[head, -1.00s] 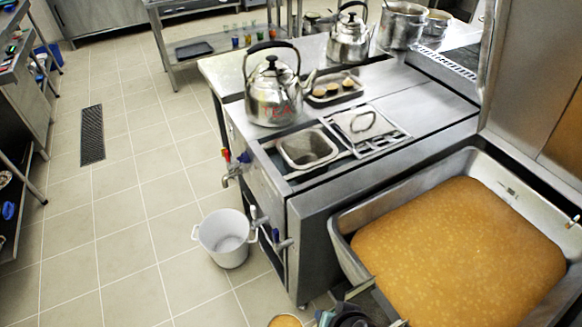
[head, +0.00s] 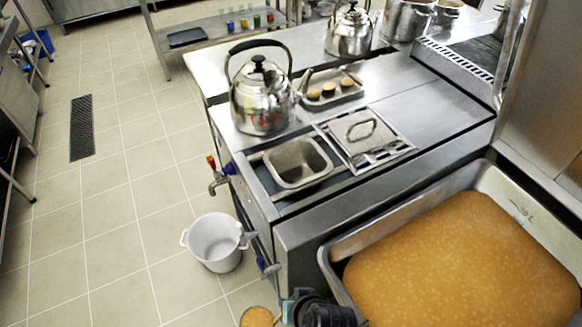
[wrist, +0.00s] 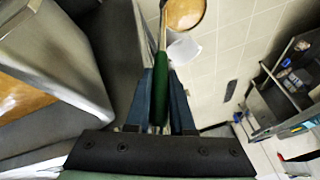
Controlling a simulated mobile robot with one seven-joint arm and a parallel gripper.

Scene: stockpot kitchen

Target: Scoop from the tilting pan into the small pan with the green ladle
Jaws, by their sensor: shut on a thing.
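The tilting pan (head: 345,245) is a large steel pan at the lower right of the head view, holding orange-brown soup. It also shows at the left of the wrist view (wrist: 65,62). My gripper (wrist: 161,78) is shut on the green handle of the ladle (wrist: 160,100). The ladle's bowl (head: 257,317) holds orange-brown soup and is outside the tilting pan, left of its front corner, at the bottom of the head view. A small rectangular steel pan (head: 297,162) sits in the counter opening, apparently empty. My gripper (head: 303,309) is partly cut off there.
A white two-handled pot (head: 215,243) stands on the floor beside the counter. A large kettle (head: 261,95) stands behind the small pan. A steel lid (head: 361,135) lies to its right, and a tray (head: 332,90) with round items is behind. Taps (head: 219,182) stick out from the counter's left side.

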